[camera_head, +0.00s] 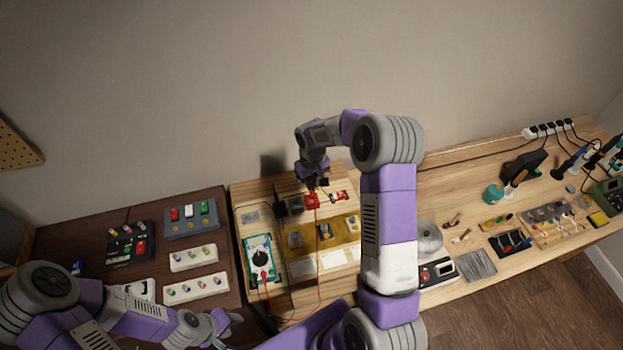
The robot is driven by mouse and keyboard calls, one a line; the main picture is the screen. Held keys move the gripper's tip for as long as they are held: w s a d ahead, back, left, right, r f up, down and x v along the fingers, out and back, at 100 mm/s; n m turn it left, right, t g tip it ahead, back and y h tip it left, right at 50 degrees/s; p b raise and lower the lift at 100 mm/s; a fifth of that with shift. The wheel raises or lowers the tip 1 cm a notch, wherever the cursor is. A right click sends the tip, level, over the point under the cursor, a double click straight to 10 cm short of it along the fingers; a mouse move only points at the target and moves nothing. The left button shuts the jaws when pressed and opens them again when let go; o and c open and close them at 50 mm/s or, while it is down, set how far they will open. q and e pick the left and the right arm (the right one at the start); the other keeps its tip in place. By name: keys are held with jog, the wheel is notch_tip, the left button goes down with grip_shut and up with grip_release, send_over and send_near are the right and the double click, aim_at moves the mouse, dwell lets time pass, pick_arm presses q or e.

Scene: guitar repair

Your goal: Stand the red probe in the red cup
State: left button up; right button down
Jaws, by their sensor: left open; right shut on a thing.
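The red cup (312,201) is a small red block-like holder at the back of the light wooden work board. My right gripper (318,184) reaches over from the right and points down just above the red cup. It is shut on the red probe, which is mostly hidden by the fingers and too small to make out. A thin red lead (318,250) runs from there down the board and round to the teal multimeter (261,257). Whether the probe's tip is inside the cup cannot be told. My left gripper (222,326) is open and empty at the lower left.
A dark holder (295,204) stands just left of the red cup, and another red item (340,196) lies to its right. Trays of small parts (194,257) cover the dark left table. My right arm hides part of the board's right side.

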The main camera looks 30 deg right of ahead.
jog(key=shift+f+b, duration=0.35)
jog(key=shift+f, duration=0.5)
dwell(0.4)
jog(key=shift+f+b, duration=0.15)
jog(key=shift+b, duration=0.2)
jog(key=shift+f, duration=0.3)
jog(key=shift+f+b, duration=1.15)
jog(key=c, duration=0.7)
grip_release()
